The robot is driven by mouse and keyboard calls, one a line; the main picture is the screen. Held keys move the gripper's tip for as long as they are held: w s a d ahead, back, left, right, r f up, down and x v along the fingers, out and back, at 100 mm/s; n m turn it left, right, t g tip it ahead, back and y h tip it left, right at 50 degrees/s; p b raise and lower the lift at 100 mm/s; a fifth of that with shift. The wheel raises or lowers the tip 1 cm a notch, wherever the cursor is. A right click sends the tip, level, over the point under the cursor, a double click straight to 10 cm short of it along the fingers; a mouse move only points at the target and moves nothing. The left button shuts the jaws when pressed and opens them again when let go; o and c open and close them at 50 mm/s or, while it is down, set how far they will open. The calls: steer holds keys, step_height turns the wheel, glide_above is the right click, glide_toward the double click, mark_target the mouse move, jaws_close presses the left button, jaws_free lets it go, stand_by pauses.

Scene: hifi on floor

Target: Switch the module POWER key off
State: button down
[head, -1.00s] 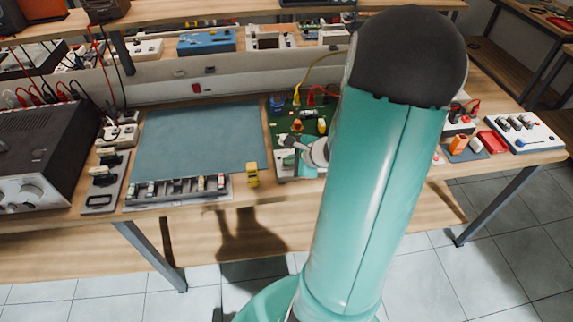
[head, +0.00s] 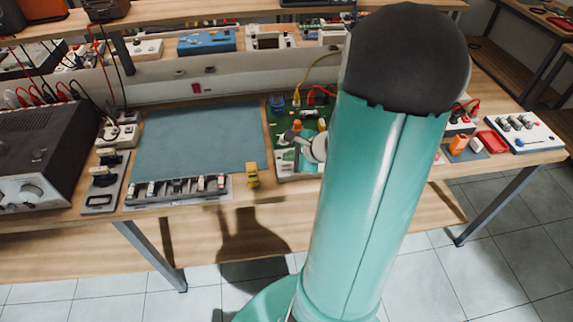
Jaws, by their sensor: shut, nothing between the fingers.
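The module is a green board (head: 274,118) with coloured parts and a pale front strip, on the bench left of my arm. My gripper (head: 285,138) is small in the head view. It is over the middle of the module, pointing left, and its fingers look closed and empty. I cannot tell whether it touches the board. I cannot make out the POWER key or its position at this size. My arm hides the module's right side.
A blue-grey mat (head: 200,140) lies left of the module, with a rack of small parts (head: 178,190) along its front. A small yellow block (head: 252,174) stands at the bench edge. A black power supply (head: 35,150) is at far left. Yellow and red leads rise behind the module.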

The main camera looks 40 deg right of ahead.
mark_target(290, 167)
steer(key=shift+r, duration=2.5)
